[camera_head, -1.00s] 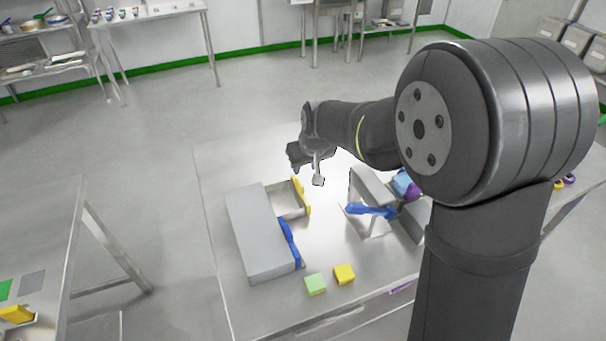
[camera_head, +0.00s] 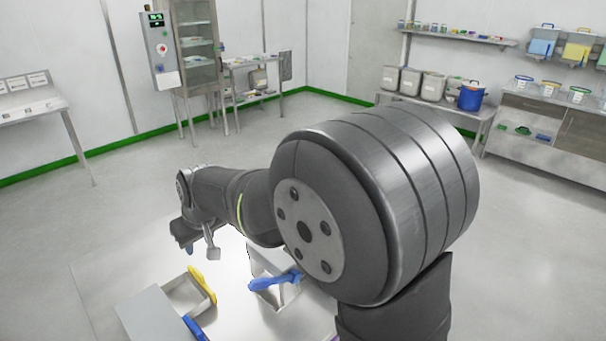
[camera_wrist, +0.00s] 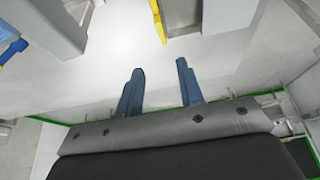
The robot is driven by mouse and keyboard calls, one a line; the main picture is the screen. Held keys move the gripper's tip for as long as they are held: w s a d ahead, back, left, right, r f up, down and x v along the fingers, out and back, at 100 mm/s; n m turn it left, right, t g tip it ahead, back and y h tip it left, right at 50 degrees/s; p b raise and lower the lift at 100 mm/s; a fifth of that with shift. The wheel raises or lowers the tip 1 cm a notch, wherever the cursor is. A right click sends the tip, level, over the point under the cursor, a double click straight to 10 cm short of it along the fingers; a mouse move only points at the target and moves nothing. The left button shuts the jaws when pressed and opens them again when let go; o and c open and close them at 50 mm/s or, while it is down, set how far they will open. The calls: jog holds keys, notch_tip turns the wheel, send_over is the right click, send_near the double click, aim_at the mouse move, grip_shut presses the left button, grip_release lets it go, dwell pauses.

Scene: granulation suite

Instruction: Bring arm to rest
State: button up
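My gripper (camera_head: 188,240) hangs over the steel table, at the end of my arm in the head view. In the wrist view its two blue fingers (camera_wrist: 160,74) stand apart with nothing between them. Below and to the left of the gripper's far end is a grey drawer box (camera_head: 158,318). Its pulled-out drawer has a yellow handle (camera_head: 202,286), which also shows at the top of the wrist view (camera_wrist: 158,22). A blue handle (camera_head: 194,328) is on the same box, cut off by the lower edge. The gripper appears clear of these things.
A grey stand-like piece with a blue handle (camera_head: 274,281) is on the table (camera_head: 112,290), right of the drawer, partly hidden by my arm. Open floor surrounds the table. Shelving, grey bins and a blue bucket (camera_head: 471,96) stand far back.

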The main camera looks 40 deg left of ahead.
aim_at(197, 273)
jog(key=x, duration=1.6)
jog(key=shift+a+f, duration=0.2)
jog(key=shift+f, duration=0.1)
jog(key=shift+r, duration=0.15)
jog(key=v, duration=1.7)
jog(key=shift+d, duration=0.1)
jog(key=shift+x, duration=8.65)
jog(key=shift+s, duration=0.25)
